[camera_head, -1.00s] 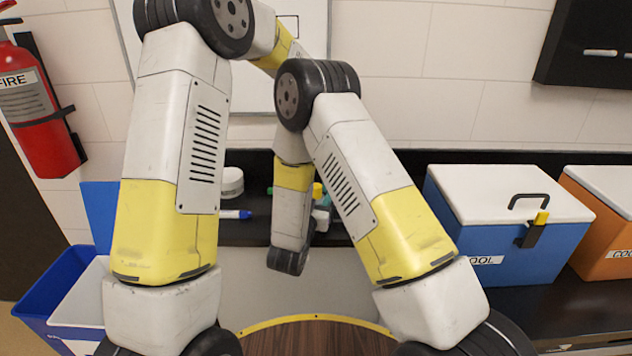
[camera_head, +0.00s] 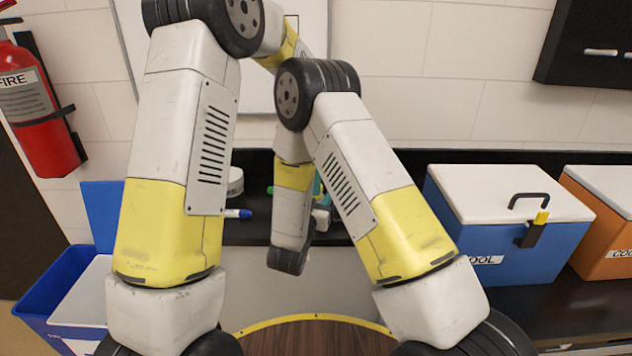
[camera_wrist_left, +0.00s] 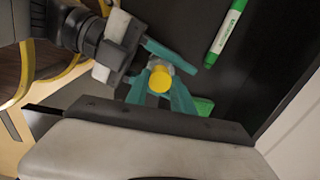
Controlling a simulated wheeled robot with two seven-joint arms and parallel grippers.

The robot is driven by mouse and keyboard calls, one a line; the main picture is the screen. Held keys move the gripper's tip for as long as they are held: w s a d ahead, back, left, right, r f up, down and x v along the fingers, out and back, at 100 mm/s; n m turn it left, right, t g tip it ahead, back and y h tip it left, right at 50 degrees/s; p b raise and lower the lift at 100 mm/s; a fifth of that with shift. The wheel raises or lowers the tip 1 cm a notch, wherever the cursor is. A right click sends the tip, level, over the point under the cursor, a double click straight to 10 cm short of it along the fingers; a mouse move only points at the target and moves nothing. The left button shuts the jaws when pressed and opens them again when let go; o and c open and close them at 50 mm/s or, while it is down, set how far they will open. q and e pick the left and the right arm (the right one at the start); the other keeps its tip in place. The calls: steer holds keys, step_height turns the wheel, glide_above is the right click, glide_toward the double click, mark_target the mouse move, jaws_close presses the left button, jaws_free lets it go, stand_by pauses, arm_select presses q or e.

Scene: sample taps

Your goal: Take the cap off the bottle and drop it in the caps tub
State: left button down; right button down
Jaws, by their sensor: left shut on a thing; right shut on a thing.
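The bottle's yellow cap (camera_wrist_left: 160,79) shows in the left wrist view, with a pale bit of the bottle (camera_wrist_left: 160,65) right by it. My left gripper (camera_wrist_left: 160,88) has its teal fingers on both sides of the cap and is shut on it. My right gripper (camera_wrist_left: 160,59) reaches in from the upper left and is shut on the bottle, mostly hidden. Whether the cap still sits on the neck I cannot tell. In the head view my arms hide the bottle and cap. A white round container (camera_head: 236,182), partly hidden, may be the caps tub.
A green-and-white marker (camera_wrist_left: 228,30) lies on the dark counter near the grippers; a blue-capped marker (camera_head: 238,213) lies farther left. A blue cooler (camera_head: 505,250) and an orange cooler (camera_head: 600,235) stand at right. A blue bin (camera_head: 45,295) stands at lower left.

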arm_select(q)
steer(key=n, duration=0.4)
steer(key=shift+n, duration=0.4)
steer(key=n, duration=0.4)
steer(key=shift+n, duration=0.4)
steer(key=n, duration=0.4)
steer(key=shift+n, duration=0.4)
steer(key=n, duration=0.5)
steer(key=shift+r, duration=0.1)
steer(key=c, duration=1.1)
jaws_free()
